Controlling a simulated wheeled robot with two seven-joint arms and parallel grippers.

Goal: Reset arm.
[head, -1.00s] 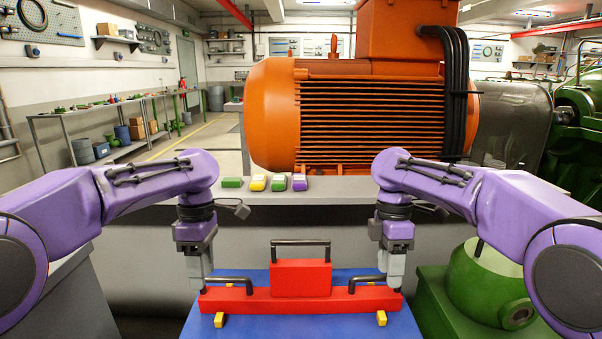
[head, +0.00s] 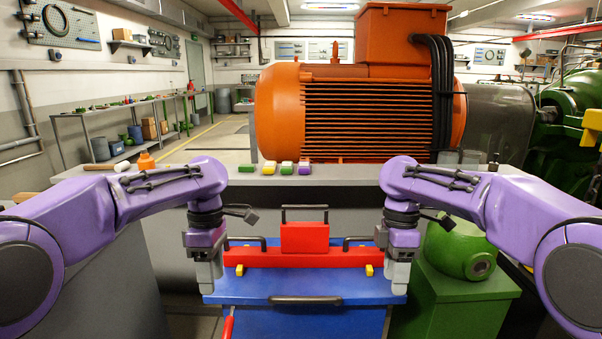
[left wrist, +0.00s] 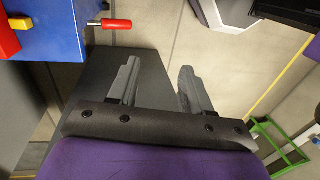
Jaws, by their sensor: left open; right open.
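My left gripper (head: 208,274) hangs pointing down at the left front of the blue cart, apart from the red case. My right gripper (head: 397,274) hangs down at the cart's right front edge, also apart from the case. Both are open and empty. In the left wrist view, the two fingers of my left gripper (left wrist: 158,78) stand apart with nothing between them. The red case (head: 304,238) rests on the blue cart (head: 290,285), with a raised middle block, black handles and yellow feet.
The cart has a black bar handle (head: 305,299) in front and a red grip (left wrist: 112,24) at its side. A green housing (head: 461,248) stands on a green stand at right. Behind are a grey bench (head: 345,180), small coloured blocks and an orange motor (head: 375,115).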

